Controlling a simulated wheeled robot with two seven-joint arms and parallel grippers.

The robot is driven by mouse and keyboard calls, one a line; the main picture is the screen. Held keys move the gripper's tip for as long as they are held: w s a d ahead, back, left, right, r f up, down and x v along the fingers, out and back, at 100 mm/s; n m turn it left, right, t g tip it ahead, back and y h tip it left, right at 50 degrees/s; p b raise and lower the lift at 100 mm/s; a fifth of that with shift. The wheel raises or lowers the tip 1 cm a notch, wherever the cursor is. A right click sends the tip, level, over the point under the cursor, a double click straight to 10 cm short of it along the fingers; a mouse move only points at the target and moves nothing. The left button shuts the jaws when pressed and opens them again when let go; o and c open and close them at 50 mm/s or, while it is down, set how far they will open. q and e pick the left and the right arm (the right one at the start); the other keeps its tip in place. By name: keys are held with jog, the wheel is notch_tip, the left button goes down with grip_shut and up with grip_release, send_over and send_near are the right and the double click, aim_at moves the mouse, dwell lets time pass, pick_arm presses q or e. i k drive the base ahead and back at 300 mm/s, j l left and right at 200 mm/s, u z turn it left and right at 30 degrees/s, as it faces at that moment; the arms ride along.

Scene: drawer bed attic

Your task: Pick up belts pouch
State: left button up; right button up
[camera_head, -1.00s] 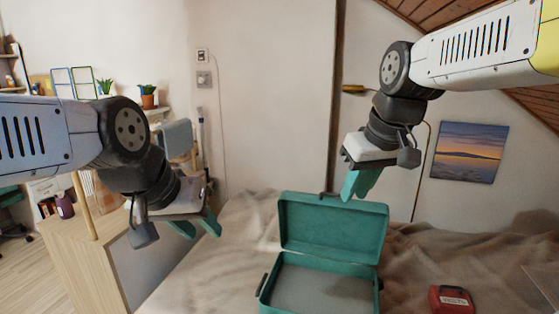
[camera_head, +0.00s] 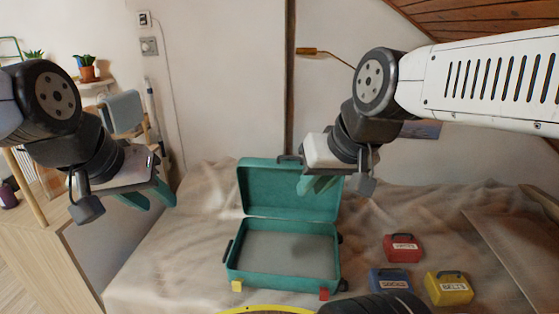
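The belts pouch (camera_head: 449,288) is a yellow box-shaped pouch with a dark handle and a white label reading BELTS. It sits on the bed at the lower right. My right gripper (camera_head: 320,187) is above the bed, in front of the suitcase's lid in the picture, up and left of the pouch. Its teal fingers look slightly apart and hold nothing that I can see. My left gripper (camera_head: 152,197) is at the left, far from the pouch. Its teal fingers are apart and empty.
An open teal suitcase (camera_head: 232,254), empty inside, lies on the bed (camera_head: 170,255). A red pouch (camera_head: 403,248) and a blue pouch (camera_head: 388,280) lie beside the yellow one. A wooden cabinet (camera_head: 75,262) stands at the left. A dark round part covers the bottom edge.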

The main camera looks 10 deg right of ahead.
aim_at(444, 288)
jog(key=z, duration=2.05)
jog(key=i, duration=0.6)
jog(key=j, duration=0.1)
